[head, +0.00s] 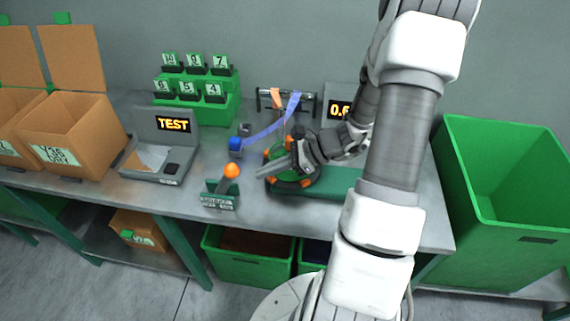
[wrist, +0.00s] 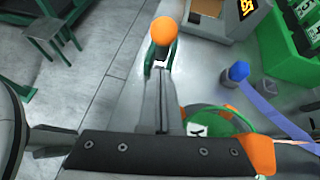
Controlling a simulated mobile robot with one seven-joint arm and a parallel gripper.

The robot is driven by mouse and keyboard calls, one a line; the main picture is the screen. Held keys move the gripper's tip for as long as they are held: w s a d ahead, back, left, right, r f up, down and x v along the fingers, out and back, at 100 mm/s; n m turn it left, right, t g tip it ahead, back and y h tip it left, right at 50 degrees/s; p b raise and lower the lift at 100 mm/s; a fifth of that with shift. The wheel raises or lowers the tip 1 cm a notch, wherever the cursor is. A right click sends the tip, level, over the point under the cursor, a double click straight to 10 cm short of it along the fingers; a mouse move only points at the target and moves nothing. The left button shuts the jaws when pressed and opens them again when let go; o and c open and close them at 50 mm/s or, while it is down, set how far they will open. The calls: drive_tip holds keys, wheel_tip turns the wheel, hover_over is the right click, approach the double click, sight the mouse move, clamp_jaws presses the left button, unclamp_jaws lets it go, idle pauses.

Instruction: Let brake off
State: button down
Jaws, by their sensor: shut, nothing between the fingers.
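A lever with an orange ball knob (head: 231,170) stands on a small green base with a label plate (head: 218,202) near the table's front edge. I cannot read the label surely, nor tell if this lever is the brake. My gripper (head: 260,171) is shut and empty, just right of the knob and apart from it in the head view. In the wrist view the shut fingers (wrist: 162,72) point toward the orange knob (wrist: 163,30). A green wheel with orange parts (head: 276,153) is partly hidden behind my gripper; it also shows in the wrist view (wrist: 222,121).
A blue knob (head: 235,144) and blue webbing (head: 265,132) lie behind the lever. A "TEST" display unit (head: 165,150) stands to the left, a green numbered rack (head: 215,109) behind. A cardboard box (head: 75,130) is far left, a large green bin (head: 505,190) at right.

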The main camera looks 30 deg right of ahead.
sight(233, 164)
drive_tip(key=shift+w+a+r, duration=0.3)
drive_tip(key=shift+w+a, duration=0.05)
drive_tip(key=shift+a, duration=0.35)
drive_tip(key=shift+w+a+r, duration=0.25)
drive_tip(key=shift+w+a, duration=0.1)
drive_tip(key=shift+a, duration=0.35)
